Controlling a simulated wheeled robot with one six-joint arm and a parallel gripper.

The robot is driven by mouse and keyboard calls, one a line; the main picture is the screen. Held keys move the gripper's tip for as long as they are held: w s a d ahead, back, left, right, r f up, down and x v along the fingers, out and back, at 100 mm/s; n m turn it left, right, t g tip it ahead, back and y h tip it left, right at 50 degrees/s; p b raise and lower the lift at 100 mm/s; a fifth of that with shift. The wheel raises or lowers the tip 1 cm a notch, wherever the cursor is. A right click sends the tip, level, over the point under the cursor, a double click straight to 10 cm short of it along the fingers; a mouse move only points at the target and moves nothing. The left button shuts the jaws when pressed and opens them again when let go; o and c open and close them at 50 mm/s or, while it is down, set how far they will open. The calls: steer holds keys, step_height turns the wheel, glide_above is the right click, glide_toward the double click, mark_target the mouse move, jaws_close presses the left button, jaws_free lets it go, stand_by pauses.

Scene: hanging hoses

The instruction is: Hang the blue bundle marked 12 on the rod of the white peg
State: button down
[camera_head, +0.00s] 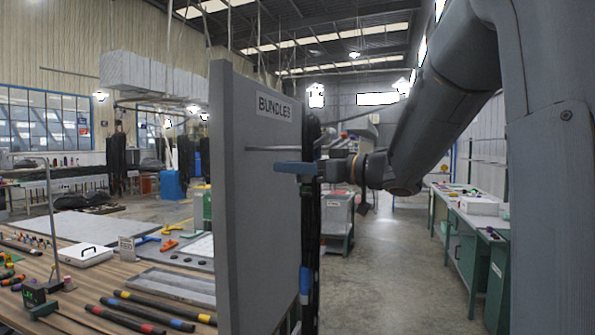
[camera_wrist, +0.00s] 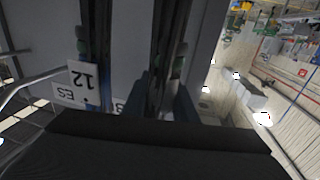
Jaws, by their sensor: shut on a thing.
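My gripper (camera_head: 300,168) is beside the grey panel and shut on a dark hanging bundle (camera_head: 310,225). The bundle is black with a blue band low on it, and it hangs down along the panel's right edge. In the wrist view the dark strands (camera_wrist: 166,60) run between my two fingers (camera_wrist: 165,100). A white tag reading 12 (camera_wrist: 84,80) shows upside down left of the strands. A thin grey rod (camera_head: 270,148) lies across the panel just above my gripper. I cannot tell the colour of its peg, and the bundle's top is partly hidden.
The upright grey panel (camera_head: 250,200) with a BUNDLES sign (camera_head: 274,106) stands close on the left. A green workbench (camera_head: 465,225) stands at the right. The floor (camera_head: 385,260) between is clear.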

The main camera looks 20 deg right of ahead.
steer(key=w+a+f+b, duration=0.3)
steer(key=a+f+b, duration=0.1)
steer(key=shift+a+f, duration=0.15)
steer(key=shift+f, duration=0.25)
stand_by(1.1)
steer(key=shift+w, duration=0.1)
stand_by(0.6)
steer(key=c, duration=1.4)
jaws_free()
steer(key=shift+o, duration=0.2)
steer(key=shift+f, duration=0.1)
steer(key=shift+f, duration=0.1)
